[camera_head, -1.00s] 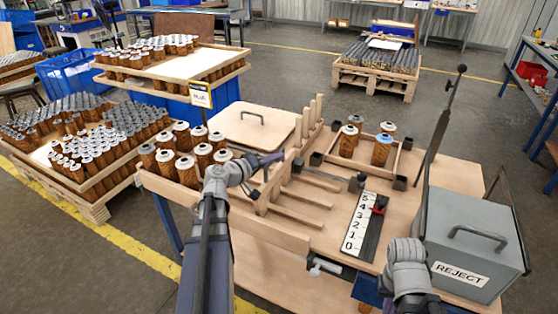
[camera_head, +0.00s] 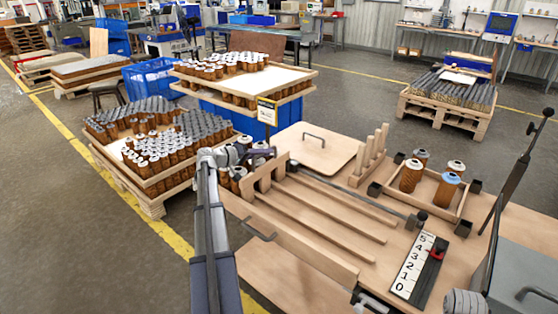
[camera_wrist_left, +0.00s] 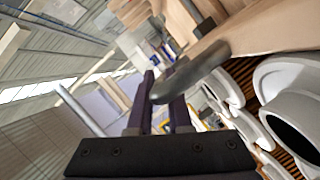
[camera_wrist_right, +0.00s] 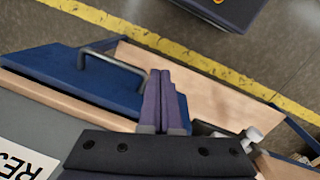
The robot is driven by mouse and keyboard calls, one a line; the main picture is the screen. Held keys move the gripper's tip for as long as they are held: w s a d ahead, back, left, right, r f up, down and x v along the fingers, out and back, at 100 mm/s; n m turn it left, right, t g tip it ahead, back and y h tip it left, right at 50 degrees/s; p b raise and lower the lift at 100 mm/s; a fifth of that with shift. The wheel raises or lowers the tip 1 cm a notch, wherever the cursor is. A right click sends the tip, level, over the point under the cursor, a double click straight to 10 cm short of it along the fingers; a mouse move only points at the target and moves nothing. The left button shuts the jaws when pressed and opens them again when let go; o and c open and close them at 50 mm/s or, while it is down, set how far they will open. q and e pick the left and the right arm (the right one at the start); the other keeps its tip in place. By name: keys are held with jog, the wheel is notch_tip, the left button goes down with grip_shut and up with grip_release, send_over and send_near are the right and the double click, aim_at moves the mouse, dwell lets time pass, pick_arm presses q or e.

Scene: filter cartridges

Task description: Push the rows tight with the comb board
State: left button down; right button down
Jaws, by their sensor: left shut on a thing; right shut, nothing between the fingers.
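The wooden comb board (camera_head: 277,166) stands upright across the long wooden lane strips (camera_head: 325,208) at their left end. My left gripper (camera_head: 262,153) is at its top; in the left wrist view the fingers (camera_wrist_left: 163,95) are shut on a dark rounded handle (camera_wrist_left: 190,75). Brown filter cartridges with pale caps (camera_head: 224,176) stand just left of the comb, partly hidden by my left arm. White cap rings (camera_wrist_left: 292,125) show close by in the left wrist view. My right gripper (camera_wrist_right: 160,90) is shut and empty, above a blue lidded surface.
A tray (camera_head: 462,206) holds several cartridges, one blue-capped. A number scale (camera_head: 412,268) with a red slider lies in front. Upright pegs (camera_head: 372,150) and a flat handled lid (camera_head: 318,148) are behind. A grey reject box (camera_head: 525,285) stands right.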

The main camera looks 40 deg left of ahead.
pick_arm(q)
jog(key=shift+s+a, duration=0.1)
jog(key=shift+a, duration=1.4)
jog(key=c, duration=0.8)
grip_release()
jog(key=shift+c, duration=0.2)
jog(key=shift+p+v, duration=0.85)
jog(key=shift+v, duration=3)
